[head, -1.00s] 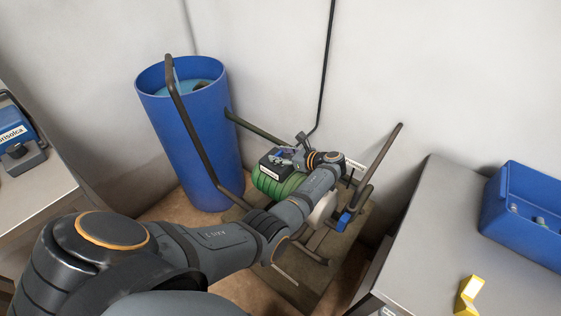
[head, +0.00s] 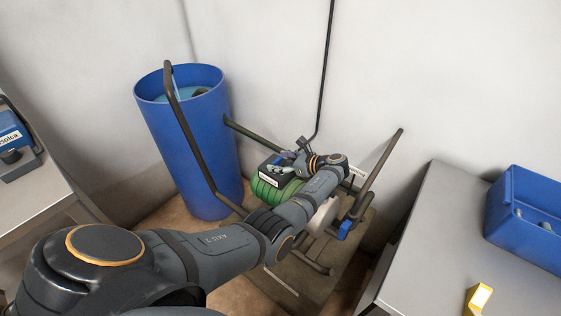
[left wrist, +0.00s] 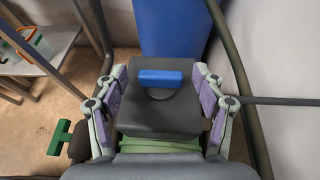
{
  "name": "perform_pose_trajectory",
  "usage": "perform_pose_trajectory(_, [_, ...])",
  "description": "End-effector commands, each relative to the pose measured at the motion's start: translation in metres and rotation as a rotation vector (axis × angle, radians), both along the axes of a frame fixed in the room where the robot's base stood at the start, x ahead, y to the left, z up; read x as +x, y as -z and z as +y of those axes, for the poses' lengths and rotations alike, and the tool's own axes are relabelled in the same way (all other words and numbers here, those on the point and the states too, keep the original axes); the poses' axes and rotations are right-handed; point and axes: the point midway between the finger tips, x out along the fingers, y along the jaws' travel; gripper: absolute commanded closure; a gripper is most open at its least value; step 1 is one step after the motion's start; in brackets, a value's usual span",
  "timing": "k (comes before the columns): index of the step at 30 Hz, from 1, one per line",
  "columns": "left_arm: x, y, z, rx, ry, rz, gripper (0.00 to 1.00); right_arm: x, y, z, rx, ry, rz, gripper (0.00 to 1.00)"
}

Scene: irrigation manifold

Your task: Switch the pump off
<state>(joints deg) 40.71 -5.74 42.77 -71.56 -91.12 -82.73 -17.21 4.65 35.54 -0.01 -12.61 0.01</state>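The pump (head: 273,187) has a green ribbed body and stands low between the pipes. Its black box on top (left wrist: 160,115) fills the middle of the left wrist view. A blue bar-shaped switch knob (left wrist: 158,78) sits on the box, lying crosswise in that view. My left gripper (head: 290,156) is over the box in the head view, hiding part of it and the knob. In the left wrist view the gripper (left wrist: 160,90) is open, its purple-padded fingers on either side of the knob with gaps between. My right gripper is in neither view.
A blue barrel (head: 190,150) with liquid stands behind, left of the pump. Dark pipes (head: 190,140) rise on both sides; a blue valve handle (head: 345,228) is at the right. A green handle (left wrist: 60,138) shows in the left wrist view. A bench (head: 430,240) holds a blue crate (head: 525,240).

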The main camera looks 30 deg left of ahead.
Motion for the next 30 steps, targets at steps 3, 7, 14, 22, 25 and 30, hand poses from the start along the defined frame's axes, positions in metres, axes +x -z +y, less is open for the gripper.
perform_pose_trajectory(3, [0.0,0.0,0.0,0.0,0.001,-0.001,0.3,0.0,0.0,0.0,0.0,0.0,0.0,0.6])
perform_pose_trajectory(7, [0.001,-0.002,0.0,0.0,0.001,-0.002,0.3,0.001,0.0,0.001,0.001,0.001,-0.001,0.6])
perform_pose_trajectory(14, [0.001,-0.037,0.0,0.0,0.0,-0.007,0.3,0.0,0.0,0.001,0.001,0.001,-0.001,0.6])
perform_pose_trajectory(22, [0.001,-0.09,0.0,0.001,0.001,-0.004,0.3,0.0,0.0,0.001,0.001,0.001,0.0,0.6])
perform_pose_trajectory(25, [0.0,-0.098,0.0,0.001,0.0,-0.001,0.3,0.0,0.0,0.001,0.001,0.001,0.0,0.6])
perform_pose_trajectory(30, [0.0,-0.101,0.0,0.0,0.0,-0.001,0.3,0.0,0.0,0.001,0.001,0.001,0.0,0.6])
